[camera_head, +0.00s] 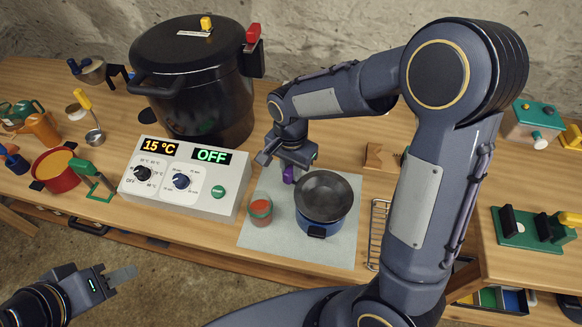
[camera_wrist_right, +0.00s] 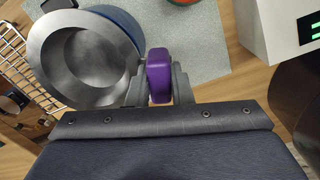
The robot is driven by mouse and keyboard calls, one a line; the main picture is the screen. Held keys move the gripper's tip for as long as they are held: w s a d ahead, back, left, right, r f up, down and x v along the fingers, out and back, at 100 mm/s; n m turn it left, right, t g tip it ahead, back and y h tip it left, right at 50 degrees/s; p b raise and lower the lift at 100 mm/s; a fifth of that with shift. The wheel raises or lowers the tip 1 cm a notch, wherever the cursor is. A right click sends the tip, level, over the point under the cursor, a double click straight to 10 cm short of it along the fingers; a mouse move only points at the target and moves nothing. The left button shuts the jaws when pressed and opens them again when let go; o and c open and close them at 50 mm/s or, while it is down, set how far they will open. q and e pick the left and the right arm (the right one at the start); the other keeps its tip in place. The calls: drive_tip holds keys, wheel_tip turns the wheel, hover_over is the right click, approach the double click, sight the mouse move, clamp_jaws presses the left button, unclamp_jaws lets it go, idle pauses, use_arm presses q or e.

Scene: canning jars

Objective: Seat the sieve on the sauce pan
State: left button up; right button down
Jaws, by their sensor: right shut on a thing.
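The sieve (camera_head: 324,190) is a dark grey bowl with a purple handle (camera_head: 289,174). My right gripper (camera_head: 291,165) is shut on this handle, also seen in the right wrist view (camera_wrist_right: 159,75). The sieve bowl (camera_wrist_right: 62,62) is over the blue sauce pan (camera_head: 313,222), hiding most of its opening. The blue pan side (camera_wrist_right: 124,20) shows past one edge of the bowl in the wrist view. I cannot tell whether the rims touch. My left gripper (camera_head: 122,275) is empty at the lower left, away from the table; its finger gap is unclear.
The pan stands on a grey mat (camera_head: 262,239) beside a small red jar (camera_head: 260,210). A control box (camera_head: 185,180) and a large dark canner (camera_head: 190,80) stand to the left. A wire rack (camera_head: 378,232) is close on the right.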

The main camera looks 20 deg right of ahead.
drive_tip(key=shift+f+b, duration=0.45)
drive_tip(key=shift+f, duration=0.1)
